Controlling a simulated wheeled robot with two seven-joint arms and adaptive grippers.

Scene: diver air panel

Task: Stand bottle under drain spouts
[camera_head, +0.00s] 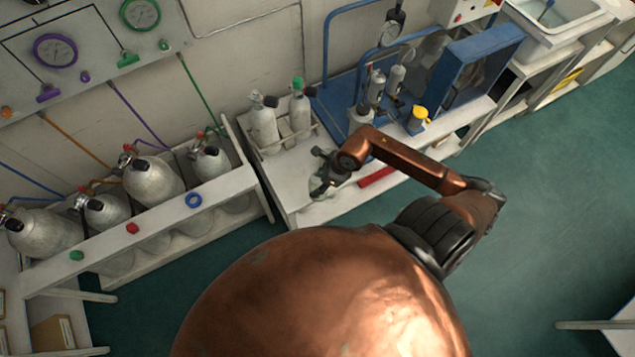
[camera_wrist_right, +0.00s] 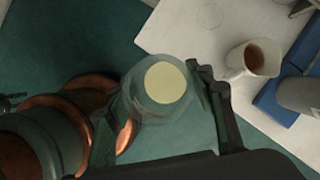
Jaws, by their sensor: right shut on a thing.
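My right gripper (camera_head: 322,172) is shut on a clear bottle (camera_head: 318,187), held above the front edge of the white bench. In the right wrist view the bottle (camera_wrist_right: 160,88) sits between the fingers (camera_wrist_right: 160,110) and shows a pale yellow round patch. The blue stand (camera_head: 342,92) with small grey cylinders (camera_head: 376,85) is behind and right of the gripper; the bottle is apart from it. I cannot make out the drain spouts. My left gripper is not in view.
A white cup (camera_wrist_right: 247,60) with brown contents stands on the bench beside the blue base (camera_wrist_right: 282,100). A red bar (camera_head: 376,177) lies near the bench front. Two tanks (camera_head: 264,125) stand in a rack left of the stand. A yellow-topped item (camera_head: 419,116) is at right.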

